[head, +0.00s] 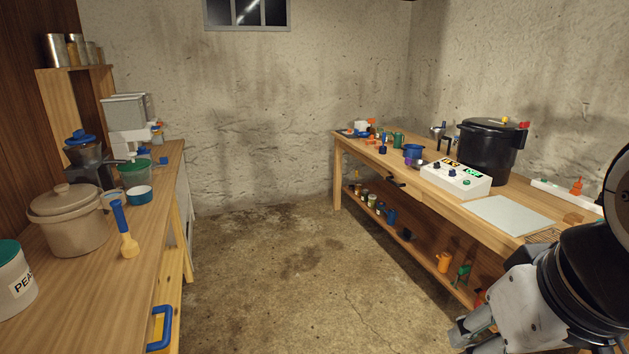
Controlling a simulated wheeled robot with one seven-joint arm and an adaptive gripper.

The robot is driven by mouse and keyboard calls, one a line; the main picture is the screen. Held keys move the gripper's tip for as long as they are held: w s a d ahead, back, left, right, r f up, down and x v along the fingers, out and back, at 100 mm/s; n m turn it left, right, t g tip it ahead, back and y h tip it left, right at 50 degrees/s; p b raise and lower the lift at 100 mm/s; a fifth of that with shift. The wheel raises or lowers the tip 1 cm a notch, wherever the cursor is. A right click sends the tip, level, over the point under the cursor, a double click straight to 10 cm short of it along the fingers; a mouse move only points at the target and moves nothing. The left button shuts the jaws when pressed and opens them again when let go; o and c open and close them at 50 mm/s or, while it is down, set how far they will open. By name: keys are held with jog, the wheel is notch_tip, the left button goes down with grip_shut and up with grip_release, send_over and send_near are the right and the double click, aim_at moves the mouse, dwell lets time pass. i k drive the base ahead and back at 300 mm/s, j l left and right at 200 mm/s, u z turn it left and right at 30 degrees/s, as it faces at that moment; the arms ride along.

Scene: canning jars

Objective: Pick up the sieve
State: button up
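I cannot pick out the sieve for certain. A small grey funnel-like thing (438,131) stands on the right workbench, left of the black pot, too small to identify. A small shiny bowl-like thing (419,163) lies near the blue pot (413,151) on the same bench; its kind is also unclear. Part of my arm shows at the lower right, in front of the near end of that bench.
The right workbench (508,216) holds a black pot (487,150), a white control box (455,180) and a pale board; its lower shelf holds jars. The left counter (105,290) holds a beige crock (68,225) and a blue-and-yellow brush-like tool (124,230). The floor between is clear.

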aim_at(418, 162)
jog(key=i, duration=2)
jog(key=i+j+z, duration=0.15)
jog(key=i+z, duration=0.25)
jog(key=i, duration=0.35)
jog(key=i+j+z, duration=0.4)
jog(key=i, duration=0.3)
jog(key=i+j+z, duration=0.4)
jog(key=i+j, duration=0.25)
